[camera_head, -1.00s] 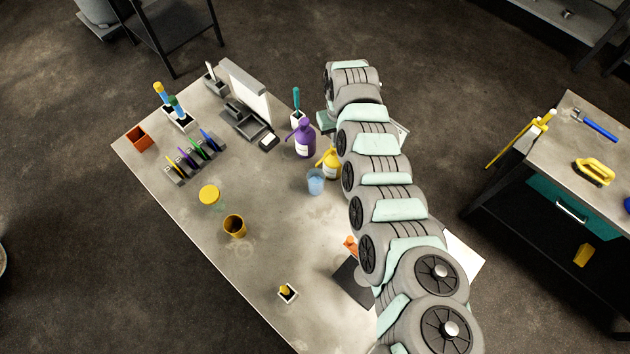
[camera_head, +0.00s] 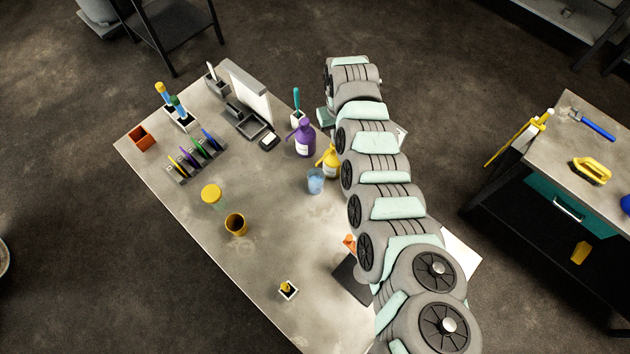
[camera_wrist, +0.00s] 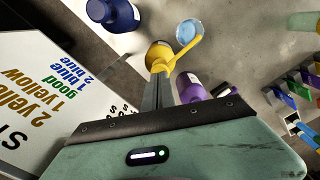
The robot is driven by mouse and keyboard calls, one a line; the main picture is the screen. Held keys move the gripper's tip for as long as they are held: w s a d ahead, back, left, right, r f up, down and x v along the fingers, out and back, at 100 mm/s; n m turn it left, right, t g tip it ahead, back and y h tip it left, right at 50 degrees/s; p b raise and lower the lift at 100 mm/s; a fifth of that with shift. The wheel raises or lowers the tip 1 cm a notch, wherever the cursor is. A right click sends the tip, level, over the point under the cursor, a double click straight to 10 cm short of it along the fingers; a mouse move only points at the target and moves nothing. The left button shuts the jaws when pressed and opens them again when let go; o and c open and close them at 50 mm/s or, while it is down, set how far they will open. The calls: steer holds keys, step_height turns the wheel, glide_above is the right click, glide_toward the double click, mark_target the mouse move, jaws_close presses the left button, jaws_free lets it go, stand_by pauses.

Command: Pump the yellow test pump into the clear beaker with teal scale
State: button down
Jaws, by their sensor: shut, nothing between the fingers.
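The yellow test pump (camera_head: 330,167) stands on the table, partly covered by my arm in the head view. The clear beaker (camera_head: 315,181) stands beside it and looks bluish; its scale is too small to read. In the wrist view, the yellow pump (camera_wrist: 158,54) is just beyond the fingertips, with its spout curving towards the beaker (camera_wrist: 188,31). My gripper (camera_wrist: 158,80) is shut and empty, its fingers overlapping the pump's head in the picture. I cannot tell whether they touch it. The fingers are hidden in the head view.
A purple pump bottle (camera_head: 302,140) stands close to the yellow pump. A dark blue bottle (camera_wrist: 120,13) and a white sign (camera_wrist: 50,95) with coloured lettering show in the wrist view. An amber cup (camera_head: 235,224) and a yellow-lidded jar (camera_head: 211,194) stand further left.

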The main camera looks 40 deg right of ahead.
step_height(320, 180, up, 4)
steer(key=p, duration=0.2)
steer(key=shift+w+f+p, duration=0.1)
steer(key=shift+p, duration=0.3)
steer(key=shift+r+p, duration=0.7)
steer(key=shift+r, duration=0.35)
